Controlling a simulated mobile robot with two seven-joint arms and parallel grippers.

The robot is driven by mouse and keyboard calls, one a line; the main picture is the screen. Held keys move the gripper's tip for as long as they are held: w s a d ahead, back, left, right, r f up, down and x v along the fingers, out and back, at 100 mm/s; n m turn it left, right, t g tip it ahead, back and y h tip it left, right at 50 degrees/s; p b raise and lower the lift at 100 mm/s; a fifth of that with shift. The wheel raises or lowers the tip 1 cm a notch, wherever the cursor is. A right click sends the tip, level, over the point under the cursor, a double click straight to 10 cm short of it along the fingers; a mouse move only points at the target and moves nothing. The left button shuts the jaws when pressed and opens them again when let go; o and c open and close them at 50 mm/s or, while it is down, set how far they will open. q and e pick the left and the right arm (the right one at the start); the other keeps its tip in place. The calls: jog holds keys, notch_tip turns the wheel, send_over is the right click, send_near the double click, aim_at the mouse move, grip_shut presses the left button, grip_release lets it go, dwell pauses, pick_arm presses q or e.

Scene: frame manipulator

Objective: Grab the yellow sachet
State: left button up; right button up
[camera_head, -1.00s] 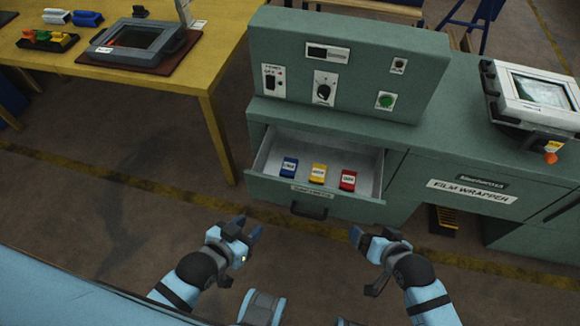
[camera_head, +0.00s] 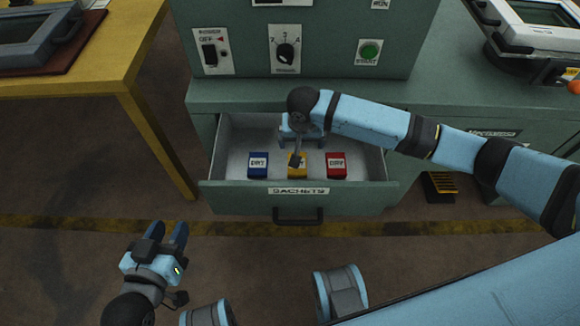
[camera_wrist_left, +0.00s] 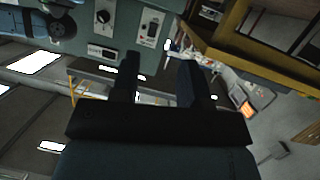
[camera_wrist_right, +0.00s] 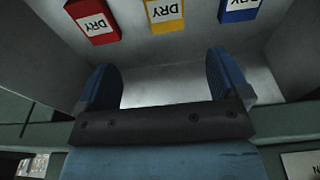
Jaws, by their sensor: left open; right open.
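The yellow sachet (camera_head: 297,172) lies in the open drawer (camera_head: 219,165), between the blue sachet (camera_head: 258,165) and the red sachet (camera_head: 336,165). Part of my right gripper covers its upper end in the head view. My right gripper (camera_head: 301,140) is open and empty, over the drawer behind the yellow sachet. In the right wrist view the yellow sachet (camera_wrist_right: 164,14) is at the top, ahead of and apart from the spread fingers (camera_wrist_right: 162,85). My left gripper (camera_head: 172,236) is open and empty, low in front of the drawer at the left.
The green machine (camera_head: 330,91) with knobs rises behind the drawer. The drawer handle (camera_head: 298,215) sticks out in front. A yellow table (camera_head: 105,83) stands at the left. The drawer walls close in around the right gripper.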

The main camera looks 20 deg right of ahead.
jog(key=b, duration=0.2)
send_near(301, 154)
jog(key=s+f, duration=0.1)
jog(key=s+a+f, duration=0.1)
jog(key=f, duration=0.1)
jog(key=shift+s+f, duration=0.1)
jog(key=shift+f, duration=0.25)
jog(key=shift+w+a+f+b, duration=0.15)
jog(key=shift+f+b, duration=0.4)
jog(key=shift+f, duration=0.4)
jog(key=shift+w+a+f+b, duration=0.1)
jog(key=shift+f+b, duration=0.5)
jog(key=shift+f, duration=0.3)
jog(key=shift+w+a+f+b, duration=0.15)
jog(key=shift+f+b, duration=0.4)
jog(key=shift+f, duration=0.4)
pick_arm(q)
jog(key=d+r+t+h, duration=0.3)
jog(key=r+t+h, duration=0.1)
jog(key=r, duration=0.5)
jog(key=shift+w+d, duration=0.35)
pick_arm(e)
jog(key=shift+d, duration=0.1)
jog(key=shift+c, duration=0.4)
pick_arm(q)
jog(key=shift+f, duration=0.1)
pick_arm(e)
jog(key=c, duration=0.9)
